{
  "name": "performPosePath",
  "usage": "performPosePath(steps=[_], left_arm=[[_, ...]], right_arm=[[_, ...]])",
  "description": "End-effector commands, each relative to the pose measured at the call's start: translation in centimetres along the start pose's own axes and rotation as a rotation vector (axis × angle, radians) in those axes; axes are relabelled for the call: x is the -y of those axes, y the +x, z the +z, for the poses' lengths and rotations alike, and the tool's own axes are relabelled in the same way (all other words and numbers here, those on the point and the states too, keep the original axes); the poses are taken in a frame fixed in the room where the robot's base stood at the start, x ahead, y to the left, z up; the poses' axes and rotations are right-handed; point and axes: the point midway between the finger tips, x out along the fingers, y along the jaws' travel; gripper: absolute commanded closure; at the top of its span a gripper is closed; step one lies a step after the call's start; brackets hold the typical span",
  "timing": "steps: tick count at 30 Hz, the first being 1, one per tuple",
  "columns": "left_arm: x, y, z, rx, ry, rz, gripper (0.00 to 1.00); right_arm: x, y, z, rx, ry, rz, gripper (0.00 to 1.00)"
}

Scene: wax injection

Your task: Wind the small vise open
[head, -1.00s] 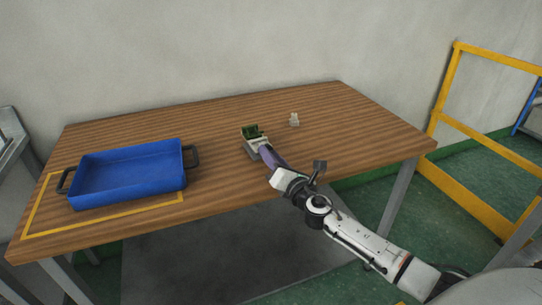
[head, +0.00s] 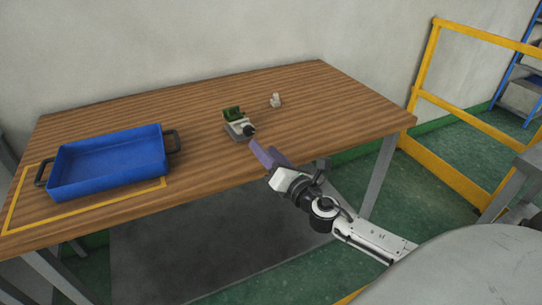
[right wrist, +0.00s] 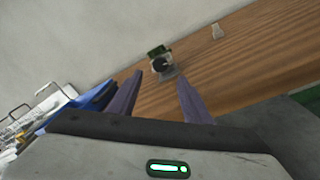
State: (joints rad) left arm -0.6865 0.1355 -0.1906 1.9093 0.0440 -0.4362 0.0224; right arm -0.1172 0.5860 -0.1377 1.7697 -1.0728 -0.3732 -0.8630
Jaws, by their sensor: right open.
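The small vise (head: 241,128) stands on the wooden table, a grey body with a green block (head: 233,113) at its top. A dark round knob (head: 249,131) is on its near side. In the right wrist view the vise's dark knob (right wrist: 160,64) faces me, beyond and between the fingertips. My right gripper (head: 257,148) has purple fingers and points at the knob from the front, a little apart from it. The wrist view shows these fingers (right wrist: 160,77) spread open with nothing between them. Whether the green block is clamped is too small to tell. My left gripper is not in view.
A blue tray (head: 60,188) with dark handles sits at the table's left, over a yellow outline (head: 12,212). A small pale object (head: 276,100) stands behind and right of the vise. The table's right part is clear. A yellow railing (head: 425,70) stands at right.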

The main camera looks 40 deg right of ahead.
Motion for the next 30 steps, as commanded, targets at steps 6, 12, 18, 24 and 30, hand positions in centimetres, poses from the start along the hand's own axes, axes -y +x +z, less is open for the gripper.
performPosePath(steps=[6,12,18,24,30], left_arm=[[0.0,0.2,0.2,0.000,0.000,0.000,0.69],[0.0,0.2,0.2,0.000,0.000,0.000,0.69],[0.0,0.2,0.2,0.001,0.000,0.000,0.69],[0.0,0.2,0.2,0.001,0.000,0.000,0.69],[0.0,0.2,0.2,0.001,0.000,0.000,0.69]], right_arm=[[0.1,-2.2,0.0,0.001,-0.001,0.000,0.55],[0.0,-2.4,0.1,0.002,-0.001,0.000,0.55],[0.0,-2.4,0.1,0.002,-0.001,0.000,0.55],[0.0,-2.4,0.1,0.002,0.000,-0.001,0.55],[0.8,-4.4,-0.7,0.033,0.266,-0.108,0.55]])
